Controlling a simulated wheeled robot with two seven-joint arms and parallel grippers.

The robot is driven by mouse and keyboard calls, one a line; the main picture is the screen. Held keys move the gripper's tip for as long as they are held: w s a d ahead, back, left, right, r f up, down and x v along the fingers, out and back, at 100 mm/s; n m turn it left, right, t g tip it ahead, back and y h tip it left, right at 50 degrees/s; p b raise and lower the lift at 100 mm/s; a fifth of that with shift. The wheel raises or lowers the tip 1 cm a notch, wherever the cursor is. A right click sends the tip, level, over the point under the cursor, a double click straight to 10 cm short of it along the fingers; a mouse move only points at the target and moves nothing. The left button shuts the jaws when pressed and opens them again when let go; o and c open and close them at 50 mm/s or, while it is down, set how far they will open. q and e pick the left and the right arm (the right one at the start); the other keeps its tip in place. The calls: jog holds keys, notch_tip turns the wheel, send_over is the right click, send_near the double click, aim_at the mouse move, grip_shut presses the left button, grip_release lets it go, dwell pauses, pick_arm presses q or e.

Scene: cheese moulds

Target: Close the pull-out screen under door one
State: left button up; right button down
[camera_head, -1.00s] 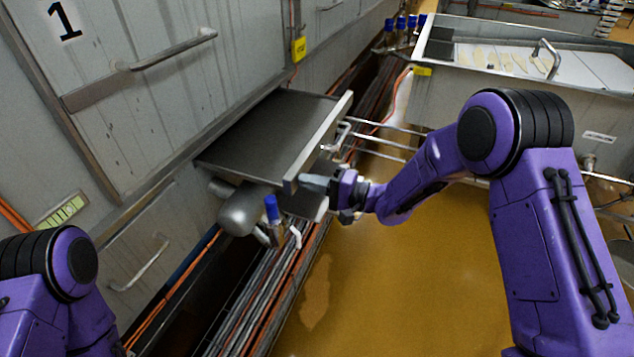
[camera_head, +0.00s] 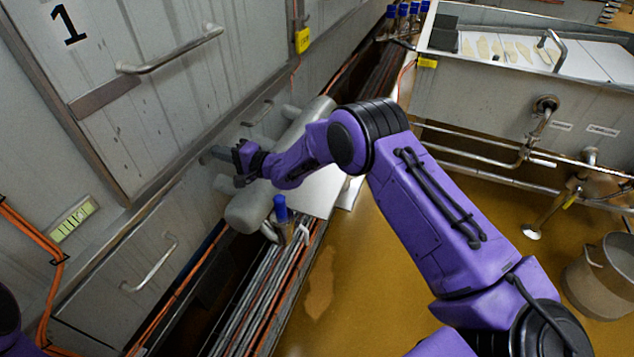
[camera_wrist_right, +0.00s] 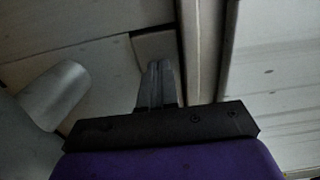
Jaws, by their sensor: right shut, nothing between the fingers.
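Door one (camera_head: 140,90) is a large grey panel marked with a black 1, with a bar handle, and it is shut. The pull-out screen (camera_head: 238,132) below it no longer sticks out. Its front lies about flush with the grey wall, partly hidden by my right arm. My right gripper (camera_head: 212,154) is shut and empty, its fingertips at the left part of the screen's front. In the right wrist view the shut fingers (camera_wrist_right: 156,82) point at a grey surface; whether they touch it I cannot tell. My left gripper is out of view.
A grey cylinder (camera_head: 250,212) and a blue-capped fitting (camera_head: 281,208) sit just below my right gripper. Pipes and cables run along the floor channel. A steel vat (camera_head: 480,90) stands at the right and a bucket (camera_head: 606,275) at lower right. The yellow floor between is clear.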

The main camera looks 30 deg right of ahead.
jog(key=shift+w+a+r, duration=0.25)
jog(key=shift+w+a, duration=0.1)
jog(key=shift+a, duration=0.05)
